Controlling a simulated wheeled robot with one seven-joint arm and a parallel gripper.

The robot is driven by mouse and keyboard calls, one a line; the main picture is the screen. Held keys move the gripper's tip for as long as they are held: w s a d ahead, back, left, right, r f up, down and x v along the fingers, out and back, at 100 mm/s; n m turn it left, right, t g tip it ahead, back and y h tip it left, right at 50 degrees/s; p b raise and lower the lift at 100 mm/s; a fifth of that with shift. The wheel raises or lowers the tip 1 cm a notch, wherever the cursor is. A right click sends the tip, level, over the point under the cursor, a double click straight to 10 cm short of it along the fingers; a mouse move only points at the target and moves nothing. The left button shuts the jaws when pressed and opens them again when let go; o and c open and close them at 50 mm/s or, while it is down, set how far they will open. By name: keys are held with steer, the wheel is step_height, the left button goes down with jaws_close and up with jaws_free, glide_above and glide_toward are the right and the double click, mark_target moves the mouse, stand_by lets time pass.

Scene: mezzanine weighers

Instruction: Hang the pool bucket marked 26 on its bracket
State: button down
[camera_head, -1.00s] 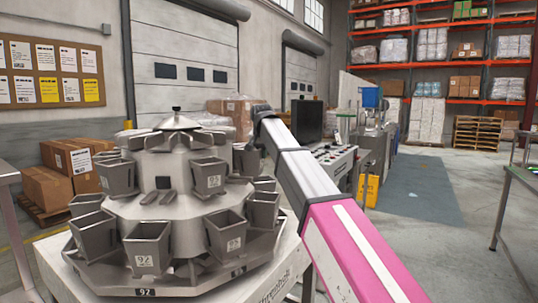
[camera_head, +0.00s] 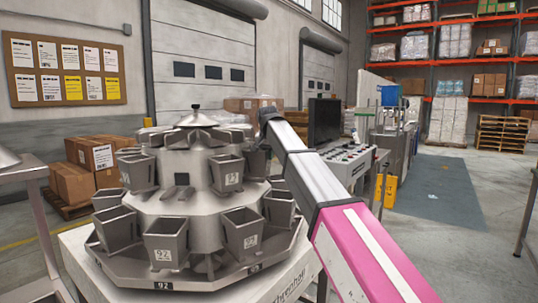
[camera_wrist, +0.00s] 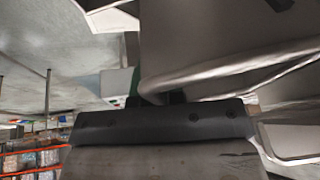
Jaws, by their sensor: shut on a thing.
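The round grey weigher (camera_head: 205,222) stands at left centre in the head view. Open-topped steel buckets hang around it in two tiers. An upper bucket (camera_head: 226,173) and a lower front bucket (camera_head: 166,241) carry small labels; the lower front one seems to read 92. I cannot make out a 26. My arm reaches behind the weigher's right side, so the gripper is hidden there. In the wrist view my gripper (camera_wrist: 152,98) is shut on a grey metal bucket (camera_wrist: 215,45), near a rounded rim or rail. No number shows on it.
Cartons (camera_head: 90,155) are stacked at the left wall. Steel tables edge both sides. Open floor (camera_head: 475,220) lies to the right.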

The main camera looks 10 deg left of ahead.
steer(key=shift+f, duration=0.3)
stand_by(0.4)
steer(key=c, duration=1.1)
jaws_free()
steer(key=shift+c, duration=0.2)
steer(key=v, duration=1)
steer(key=shift+r, duration=0.35)
steer(key=shift+s, duration=0.25)
